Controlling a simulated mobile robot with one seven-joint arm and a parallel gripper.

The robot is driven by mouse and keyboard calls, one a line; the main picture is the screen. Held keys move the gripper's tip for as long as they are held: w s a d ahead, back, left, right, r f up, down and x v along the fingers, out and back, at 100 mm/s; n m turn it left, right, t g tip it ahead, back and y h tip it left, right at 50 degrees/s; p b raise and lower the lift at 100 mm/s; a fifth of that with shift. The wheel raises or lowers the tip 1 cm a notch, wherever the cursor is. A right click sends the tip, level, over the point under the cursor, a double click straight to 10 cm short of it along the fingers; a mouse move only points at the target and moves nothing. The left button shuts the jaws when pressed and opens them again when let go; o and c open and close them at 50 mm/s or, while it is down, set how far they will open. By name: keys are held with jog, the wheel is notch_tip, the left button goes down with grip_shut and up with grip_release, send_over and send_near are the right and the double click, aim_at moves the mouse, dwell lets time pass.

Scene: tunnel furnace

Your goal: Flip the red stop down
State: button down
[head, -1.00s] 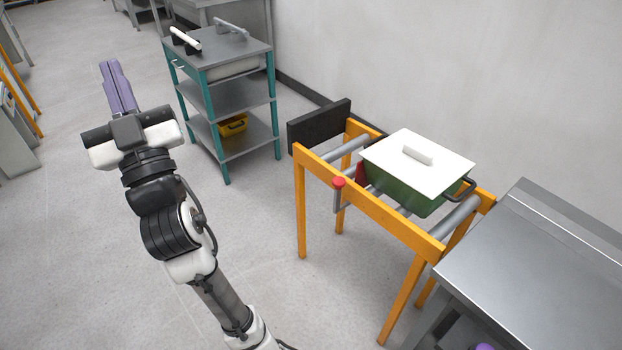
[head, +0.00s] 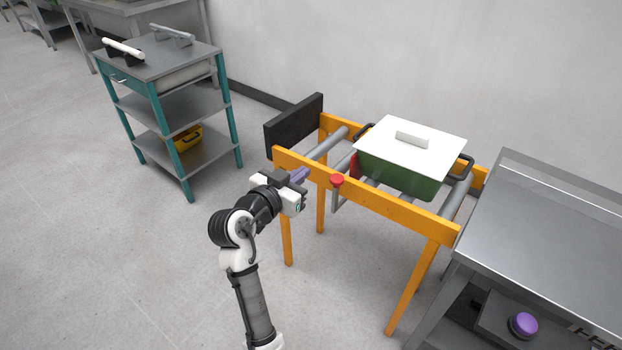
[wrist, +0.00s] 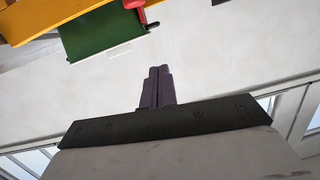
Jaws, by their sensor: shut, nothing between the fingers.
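The red stop (head: 354,167) is a red plate standing up between the rollers, close against the left end of the green box. Most of it is hidden by the box and the orange rail. A red knob (head: 337,181) on a grey lever sits on the near side of the orange rail; it also shows at the top edge of the wrist view (wrist: 133,4). My gripper (head: 301,174) has purple fingers, shut and empty, left of the knob and apart from it. Its closed fingers point up in the wrist view (wrist: 159,73).
A green box (head: 400,176) with a white lid (head: 440,150) rests on the rollers of the orange-framed conveyor (head: 395,212). A black plate (head: 293,124) stands at its left end. A steel table (head: 550,235) adjoins its right end. A teal-legged cart (head: 176,97) stands back left.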

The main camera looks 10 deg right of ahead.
jog(key=shift+s+d+f+m+g+h, duration=0.3)
jog(key=shift+s+d+f+m+g, duration=0.2)
jog(key=shift+d+f+g, duration=0.3)
jog(key=shift+w, duration=0.1)
jog(key=p, duration=0.2)
send_over(331, 179)
jog(key=s+a, duration=0.1)
jog(key=s, duration=0.2)
jog(key=f, duration=0.4)
jog(key=w+f, duration=0.1)
jog(key=f, duration=0.1)
jog(key=shift+d+f+p, duration=0.1)
jog(key=shift+d+p, duration=0.15)
jog(key=shift+p, duration=0.1)
